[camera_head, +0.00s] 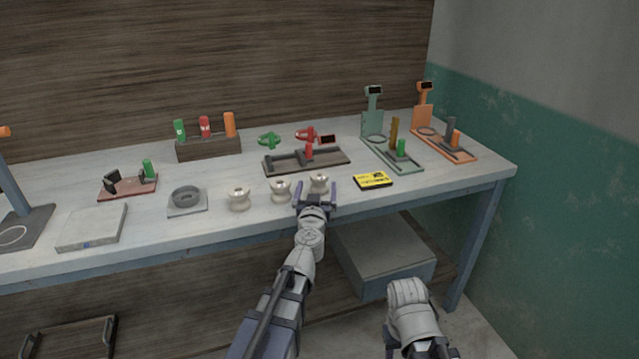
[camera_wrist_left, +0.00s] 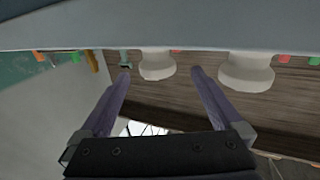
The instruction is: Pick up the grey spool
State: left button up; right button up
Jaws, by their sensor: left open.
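Three pale grey-beige spools stand in a row near the table's front edge: a left one (camera_head: 238,198), a middle one (camera_head: 280,190) and a right one (camera_head: 319,182). I cannot tell by colour which is the grey spool. My left gripper (camera_head: 316,200) is open at the front edge, just in front of the right spool. In the left wrist view the picture is upside down, and one spool (camera_wrist_left: 157,64) appears between the tips of my open left gripper (camera_wrist_left: 160,73). Another spool (camera_wrist_left: 246,72) is to the right there.
A yellow-and-black box (camera_head: 373,180) lies right of the spools. A grey round dish (camera_head: 186,199) is to their left. A dark tray with a red part (camera_head: 330,160) lies behind. Green (camera_head: 408,165) and orange (camera_head: 465,156) stands are at the back right.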

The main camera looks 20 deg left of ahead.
aim_at(319, 179)
pick_arm(q)
jog(key=shift+d+x, duration=0.1)
jog(key=shift+x, duration=1.4)
jog(key=shift+d+x, duration=0.15)
jog(key=shift+x, duration=1.3)
jog(key=shift+r, duration=0.1)
grip_shut()
